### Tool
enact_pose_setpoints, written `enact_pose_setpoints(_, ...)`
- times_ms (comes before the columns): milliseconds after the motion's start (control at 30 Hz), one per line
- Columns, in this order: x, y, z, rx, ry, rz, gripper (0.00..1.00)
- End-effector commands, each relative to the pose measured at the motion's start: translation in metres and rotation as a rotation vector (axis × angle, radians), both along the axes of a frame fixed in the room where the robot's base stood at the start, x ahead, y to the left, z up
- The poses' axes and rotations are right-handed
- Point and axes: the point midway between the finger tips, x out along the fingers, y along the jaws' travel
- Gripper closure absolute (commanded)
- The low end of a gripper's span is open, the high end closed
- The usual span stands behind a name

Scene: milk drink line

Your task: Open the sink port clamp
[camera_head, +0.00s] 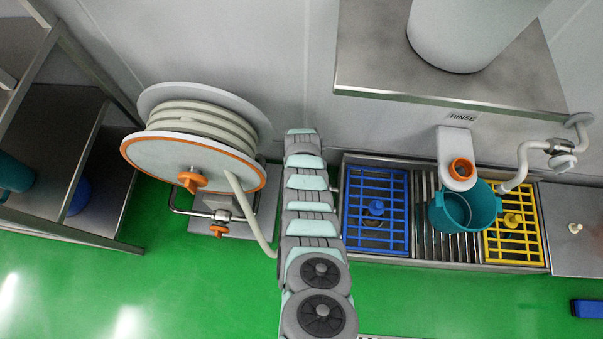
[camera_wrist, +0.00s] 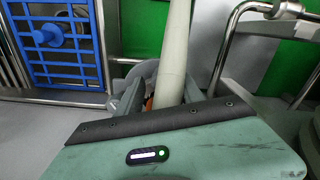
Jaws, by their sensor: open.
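In the wrist view my gripper (camera_wrist: 158,88) is open, with its fingers on both sides of a pale hose (camera_wrist: 176,45). A grey ring-like part (camera_wrist: 143,74) and a small orange part (camera_wrist: 149,103) show between the fingers beside the hose. These may belong to the sink port clamp, but the fingers and gripper body hide most of it. I cannot tell whether the clamp is open or whether the fingers touch it. In the head view the hose (camera_head: 250,215) runs down from the reel and disappears behind my arm, which also hides my gripper.
The hose reel (camera_head: 190,155) stands left of my arm. The sink (camera_head: 430,262), with blue (camera_head: 385,236) and yellow (camera_head: 500,246) grates, is on the right. A teal bucket (camera_head: 462,210) stands under the rinse spout (camera_head: 460,172). Shelving (camera_head: 95,150) is far left; green floor is open in front.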

Motion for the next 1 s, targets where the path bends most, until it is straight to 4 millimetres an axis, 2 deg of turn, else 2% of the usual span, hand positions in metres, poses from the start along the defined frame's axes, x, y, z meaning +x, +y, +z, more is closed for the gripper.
enact_pose_setpoints(100,0.0001,0.0,0.0003,0.0,0.0,0.0,0.57)
enact_pose_setpoints(633,0.0002,-0.0001,0.0004,0.0,0.0,0.0,1.0)
enact_pose_setpoints(1000,0.0003,0.0,0.0004,0.0,-0.001,0.0,1.0)
